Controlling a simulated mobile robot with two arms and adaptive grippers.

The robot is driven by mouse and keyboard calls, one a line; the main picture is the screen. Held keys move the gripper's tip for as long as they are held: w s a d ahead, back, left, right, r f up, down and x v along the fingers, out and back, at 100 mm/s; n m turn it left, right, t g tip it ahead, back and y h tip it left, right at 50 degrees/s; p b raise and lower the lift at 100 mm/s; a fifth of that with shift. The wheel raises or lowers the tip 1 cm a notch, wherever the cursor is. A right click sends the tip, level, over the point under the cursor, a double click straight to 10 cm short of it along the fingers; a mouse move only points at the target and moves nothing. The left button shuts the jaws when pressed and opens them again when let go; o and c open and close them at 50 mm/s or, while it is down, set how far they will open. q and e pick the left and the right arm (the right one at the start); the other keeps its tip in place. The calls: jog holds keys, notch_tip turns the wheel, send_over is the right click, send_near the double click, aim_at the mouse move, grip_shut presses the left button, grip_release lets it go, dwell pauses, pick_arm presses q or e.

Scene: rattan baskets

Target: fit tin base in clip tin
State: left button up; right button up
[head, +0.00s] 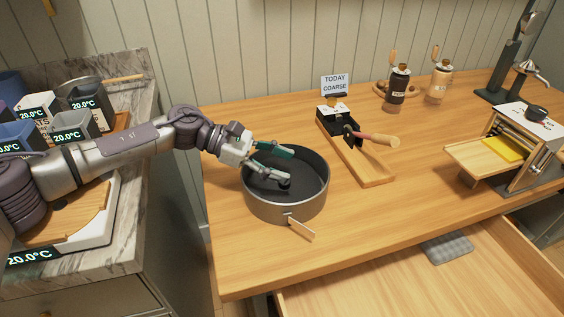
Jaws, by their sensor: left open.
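The clip tin (308,207) is a round grey springform ring standing on the wooden table. Its clip lever (301,229) sticks outward at the front. A dark disc, which looks like the tin base (306,186), shows inside the ring; I cannot tell whether it sits level or seated. My left gripper (281,168) reaches in over the tin's left rim, with its green-padded fingers apart inside the ring. A small dark piece shows by the lower fingertip; I cannot tell what it is. My right gripper is not in view.
A mandoline-like board (350,150) with a wooden-handled tool stands right of the tin, by a "TODAY COARSE" sign (334,85). Two mills (397,86) stand behind. A press-like machine (520,140) is at the right. An open drawer (400,285) juts out below.

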aim_at(279, 195)
pick_arm(q)
jog(key=shift+n+g, duration=0.3)
jog(key=f, duration=0.1)
jog(key=s+f, duration=0.1)
jog(key=f, duration=0.1)
jog(key=s+f, duration=0.1)
jog(key=f, duration=0.1)
jog(key=shift+a, duration=0.1)
jog(key=w+a+r, duration=0.1)
jog(key=r, duration=0.2)
jog(key=w+a+r, duration=0.1)
jog(key=r, duration=0.1)
jog(key=shift+w+a+r, duration=0.15)
jog(key=shift+w+a, duration=0.15)
jog(key=v, duration=0.4)
jog(key=shift+s+d+r, duration=0.1)
jog(key=shift+s, duration=0.05)
jog(key=shift+a+r, duration=0.15)
jog(key=shift+a, duration=0.1)
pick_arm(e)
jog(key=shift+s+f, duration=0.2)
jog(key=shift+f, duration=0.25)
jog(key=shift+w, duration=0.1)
pick_arm(q)
jog(key=shift+r, duration=0.1)
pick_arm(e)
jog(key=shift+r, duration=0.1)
